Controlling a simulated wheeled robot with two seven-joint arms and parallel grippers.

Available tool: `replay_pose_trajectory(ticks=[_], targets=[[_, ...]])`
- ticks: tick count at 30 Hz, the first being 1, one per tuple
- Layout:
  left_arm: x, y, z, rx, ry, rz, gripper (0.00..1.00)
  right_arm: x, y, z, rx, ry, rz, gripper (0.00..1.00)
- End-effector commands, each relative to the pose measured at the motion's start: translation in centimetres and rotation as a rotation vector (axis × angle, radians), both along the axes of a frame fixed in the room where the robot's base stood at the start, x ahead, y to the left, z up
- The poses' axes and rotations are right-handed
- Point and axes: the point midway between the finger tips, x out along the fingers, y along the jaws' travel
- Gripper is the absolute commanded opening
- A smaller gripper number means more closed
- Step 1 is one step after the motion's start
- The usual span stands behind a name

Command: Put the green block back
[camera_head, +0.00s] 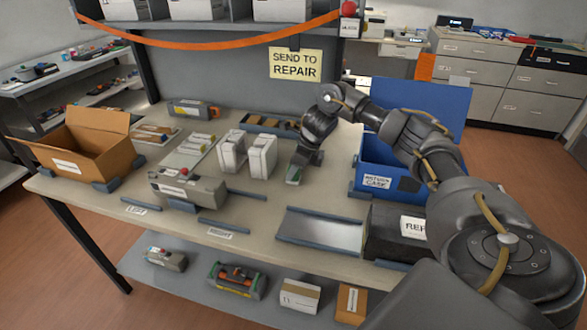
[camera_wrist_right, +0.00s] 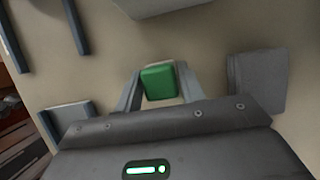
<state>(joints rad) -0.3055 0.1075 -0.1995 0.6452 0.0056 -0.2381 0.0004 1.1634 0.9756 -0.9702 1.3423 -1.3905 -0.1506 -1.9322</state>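The green block (camera_wrist_right: 158,82) sits between the two fingers of my right gripper (camera_wrist_right: 158,78) in the right wrist view, with a finger against each side. In the head view my right gripper (camera_head: 298,168) points down at the middle of the table, and a bit of green shows at its tips. The gripper looks shut on the block. The block is low over the table or touching it; I cannot tell which. My left gripper is not in view.
White boxes (camera_head: 262,157) stand left of the gripper. A blue bin (camera_head: 375,178) stands to its right. A metal tray (camera_head: 322,232) lies in front. A grey cartridge machine (camera_head: 188,190) and an open cardboard box (camera_head: 85,148) are further left. An orange strap (camera_head: 220,43) hangs above.

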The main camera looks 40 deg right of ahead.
Motion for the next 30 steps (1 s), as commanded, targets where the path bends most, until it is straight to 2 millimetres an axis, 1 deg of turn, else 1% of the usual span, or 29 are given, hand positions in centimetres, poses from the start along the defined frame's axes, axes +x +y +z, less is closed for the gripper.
replay_pose_trajectory(ticks=[1,3,4,11,14,16,19,21,24,27,30], targets=[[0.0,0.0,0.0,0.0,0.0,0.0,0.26,0.0,0.0,0.0,0.0,0.0,0.0,0.46],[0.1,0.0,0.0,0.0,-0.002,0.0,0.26,0.0,0.0,0.0,0.0,0.0,0.0,0.55],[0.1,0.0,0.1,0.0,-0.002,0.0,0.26,0.0,0.0,0.0,0.0,0.0,0.0,0.56],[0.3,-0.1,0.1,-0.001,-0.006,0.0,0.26,0.0,0.0,0.1,0.0,0.0,0.0,0.56],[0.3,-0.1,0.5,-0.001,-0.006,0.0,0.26,0.0,0.0,0.7,0.0,-0.001,0.0,0.56],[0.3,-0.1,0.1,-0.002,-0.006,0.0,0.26,-0.2,-0.2,1.2,0.0,-0.003,-0.001,0.56],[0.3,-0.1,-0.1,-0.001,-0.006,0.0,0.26,-0.7,-0.6,2.8,-0.002,-0.005,-0.001,0.56],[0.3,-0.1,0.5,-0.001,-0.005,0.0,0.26,-1.2,-1.0,4.6,-0.002,-0.006,0.0,0.56],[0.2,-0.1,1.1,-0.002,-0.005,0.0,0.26,-1.9,-1.5,6.8,-0.003,-0.006,0.0,0.56],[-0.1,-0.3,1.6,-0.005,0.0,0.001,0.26,-2.5,-1.9,8.6,-0.003,-0.005,0.0,0.56],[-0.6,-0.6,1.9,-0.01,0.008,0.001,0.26,-3.1,-2.3,10.0,-0.002,-0.004,-0.002,0.56]])
